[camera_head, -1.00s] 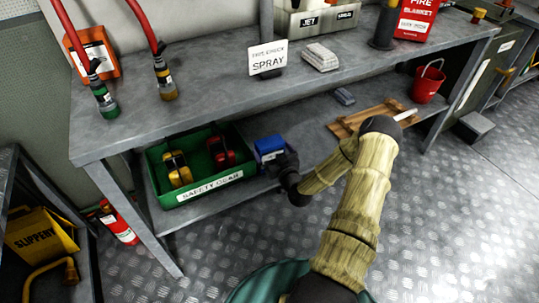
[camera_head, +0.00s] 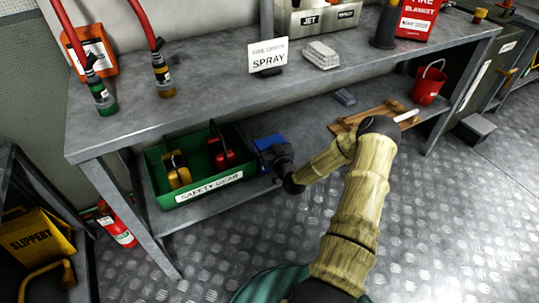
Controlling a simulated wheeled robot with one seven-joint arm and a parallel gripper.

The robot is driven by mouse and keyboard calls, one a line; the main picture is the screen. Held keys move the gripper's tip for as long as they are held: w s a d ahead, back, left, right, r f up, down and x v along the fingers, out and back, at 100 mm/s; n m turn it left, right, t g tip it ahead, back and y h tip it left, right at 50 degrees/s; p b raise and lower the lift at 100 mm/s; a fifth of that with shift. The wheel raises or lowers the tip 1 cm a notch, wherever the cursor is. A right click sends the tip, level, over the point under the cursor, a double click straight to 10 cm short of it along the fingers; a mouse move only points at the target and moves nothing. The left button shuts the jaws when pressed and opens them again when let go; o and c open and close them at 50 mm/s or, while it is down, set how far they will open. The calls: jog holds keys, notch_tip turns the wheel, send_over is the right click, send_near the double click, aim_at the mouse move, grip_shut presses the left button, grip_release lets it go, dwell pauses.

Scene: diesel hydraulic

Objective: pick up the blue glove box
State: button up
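The blue glove box (camera_head: 264,142) sits on the lower shelf of the grey workbench, just right of the green safety gear tray. My gripper (camera_head: 272,156) is at the box, in front of its right side, and covers much of it. Only the box's blue top and a bit of its front show. The gripper's fingers are dark and small here, so I cannot tell whether they are open or shut, or whether they touch the box.
The green tray (camera_head: 160,198) holds a yellow item (camera_head: 177,172) and a red item (camera_head: 222,153). The bench top (camera_head: 215,85) hangs above the lower shelf. A wooden board (camera_head: 362,119) and a red bucket (camera_head: 430,86) stand to the right on the shelf.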

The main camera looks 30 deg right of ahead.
jog(key=c, duration=0.3)
jog(key=shift+r, duration=0.1)
notch_tip(320, 180, up, 18)
jog(key=p, duration=0.7)
